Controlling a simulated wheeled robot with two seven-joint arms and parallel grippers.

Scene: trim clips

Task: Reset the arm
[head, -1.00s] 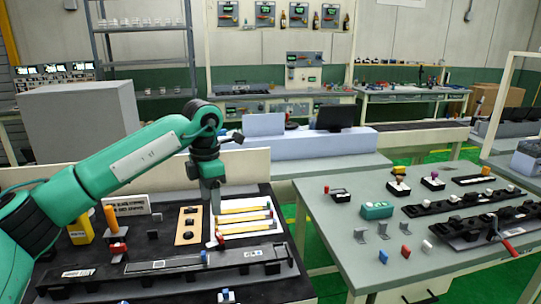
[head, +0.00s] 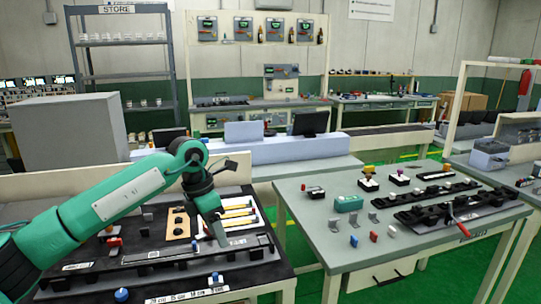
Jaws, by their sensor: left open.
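My left arm (head: 110,203) comes in from the left, green with dark joints. My left gripper (head: 221,238) is open and points down over the left bench (head: 245,285), near the long dark rail (head: 180,257). I see nothing held between its fingers, though they are small and partly dark. It appears tilted. White panels with yellow strips (head: 238,215) lie just right of and behind it. A tan plate with black holes (head: 178,224) lies behind it to the left. My right gripper is not in view.
Blue knobs (head: 121,295) sit at the bench's front. A grey box (head: 70,135) stands behind on the left. The right table (head: 340,255) holds black rails, a green box (head: 348,203) and small brackets. Green floor shows between the tables.

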